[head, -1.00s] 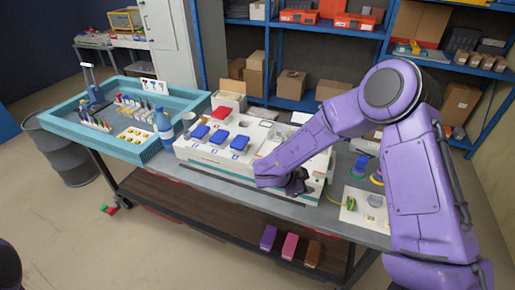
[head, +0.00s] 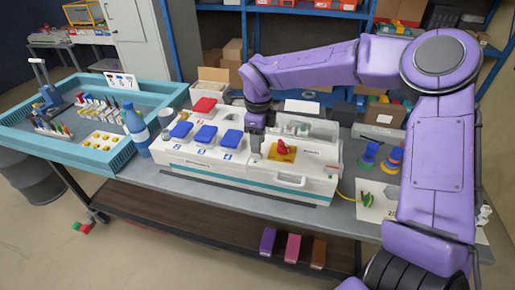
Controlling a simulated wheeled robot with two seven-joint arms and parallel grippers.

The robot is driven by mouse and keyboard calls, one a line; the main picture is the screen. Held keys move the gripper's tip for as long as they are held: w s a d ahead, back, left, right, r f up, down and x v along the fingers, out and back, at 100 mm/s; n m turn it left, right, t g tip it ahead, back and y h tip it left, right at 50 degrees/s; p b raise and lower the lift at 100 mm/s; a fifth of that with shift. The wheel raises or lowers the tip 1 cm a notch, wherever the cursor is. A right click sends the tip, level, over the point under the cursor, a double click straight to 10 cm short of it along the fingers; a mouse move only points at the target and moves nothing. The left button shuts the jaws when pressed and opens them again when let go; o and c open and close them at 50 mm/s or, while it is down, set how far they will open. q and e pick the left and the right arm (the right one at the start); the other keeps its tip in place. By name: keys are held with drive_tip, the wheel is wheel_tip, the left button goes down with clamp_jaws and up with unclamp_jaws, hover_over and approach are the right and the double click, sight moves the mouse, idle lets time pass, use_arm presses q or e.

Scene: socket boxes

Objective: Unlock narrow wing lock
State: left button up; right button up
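A white box unit (head: 215,172) stands on the grey bench, with several blue lids and a red lid on its left part. A small red knob (head: 283,147) sits on a yellow plate (head: 276,156) on the unit's right part. It may be the wing lock, but it is too small to be sure. My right gripper (head: 256,150) points down just left of the yellow plate, over the unit. Its fingertips are dark and small, and whether they are open or touching anything cannot be told. My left gripper is not in view.
A blue bottle (head: 137,130) stands left of the unit, beside a teal tray (head: 115,155) of tools. Blue and yellow-red round pieces (head: 391,160) stand to the right. A white board (head: 376,206) lies at the right front. A blue shelf stands behind.

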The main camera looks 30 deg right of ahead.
sight(256, 155)
drive_tip(key=f, duration=0.2)
drive_tip(key=w+f, duration=0.1)
drive_tip(key=f, duration=0.1)
drive_tip(key=shift+w+f, duration=0.2)
drive_tip(key=shift+f, duration=0.25)
drive_tip(key=shift+s+r, duration=0.2)
drive_tip(key=shift+s, duration=0.2)
drive_tip(key=shift+w+f, duration=0.1)
clamp_jaws()
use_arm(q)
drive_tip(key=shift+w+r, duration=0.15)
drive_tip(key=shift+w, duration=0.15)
